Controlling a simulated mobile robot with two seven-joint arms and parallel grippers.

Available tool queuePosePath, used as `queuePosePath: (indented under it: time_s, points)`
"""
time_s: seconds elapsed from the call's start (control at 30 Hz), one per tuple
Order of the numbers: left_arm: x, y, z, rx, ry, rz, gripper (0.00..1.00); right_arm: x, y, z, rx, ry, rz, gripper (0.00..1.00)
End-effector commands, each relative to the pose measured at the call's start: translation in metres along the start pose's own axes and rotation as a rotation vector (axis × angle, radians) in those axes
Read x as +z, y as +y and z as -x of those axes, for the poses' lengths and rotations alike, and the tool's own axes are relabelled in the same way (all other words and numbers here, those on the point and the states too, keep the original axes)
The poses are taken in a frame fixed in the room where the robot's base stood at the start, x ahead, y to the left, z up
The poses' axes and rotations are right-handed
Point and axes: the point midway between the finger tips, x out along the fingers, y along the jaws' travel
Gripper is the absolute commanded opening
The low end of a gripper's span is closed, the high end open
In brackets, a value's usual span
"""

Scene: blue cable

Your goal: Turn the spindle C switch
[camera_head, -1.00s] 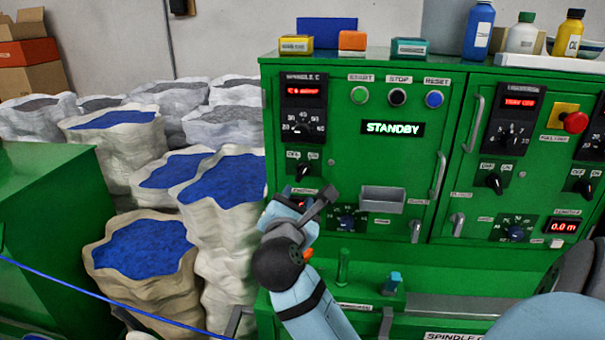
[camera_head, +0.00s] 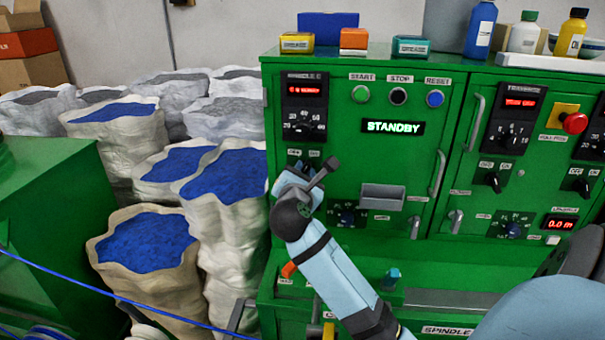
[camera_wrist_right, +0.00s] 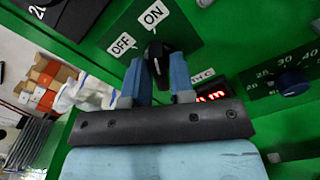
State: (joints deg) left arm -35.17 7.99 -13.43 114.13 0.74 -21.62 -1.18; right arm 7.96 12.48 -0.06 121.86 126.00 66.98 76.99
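The spindle C switch (camera_wrist_right: 158,57) is a black knob under the OFF and ON labels in the right wrist view. My right gripper (camera_wrist_right: 158,80) has its two blue fingers spread, one on each side of the knob; firm contact cannot be made out. In the head view my right gripper (camera_head: 304,173) is in front of the left cabinet's lower left part, just below the OFF/ON labels (camera_head: 303,153), and hides the knob. The SPINDLE C panel (camera_head: 304,105) with a red display is above it. My left gripper is not in view.
A grey box (camera_head: 382,196) and a cabinet handle (camera_head: 439,172) project right of the gripper. The STANDBY display (camera_head: 393,127) is lit green. Sacks of blue granules (camera_head: 145,243) stand at left. A blue cable (camera_head: 100,288) crosses the lower left.

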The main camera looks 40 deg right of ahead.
Motion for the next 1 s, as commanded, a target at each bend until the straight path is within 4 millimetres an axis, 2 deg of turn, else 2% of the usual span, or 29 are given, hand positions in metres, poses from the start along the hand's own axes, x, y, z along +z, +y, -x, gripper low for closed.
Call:
queuePosePath:
  time_s: [0.03,0.1,0.53,1.0]
  points:
    - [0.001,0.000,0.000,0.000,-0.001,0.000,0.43,0.000,0.000,0.000,0.000,0.000,0.000,0.11]
    - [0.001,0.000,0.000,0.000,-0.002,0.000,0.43,0.000,0.000,0.000,0.000,0.000,0.000,0.00]
    - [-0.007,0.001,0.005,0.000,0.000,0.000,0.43,0.001,0.001,0.001,-0.001,0.003,0.062,0.00]
    - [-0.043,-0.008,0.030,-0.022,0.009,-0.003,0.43,0.004,0.003,0.001,-0.001,0.004,0.443,0.00]
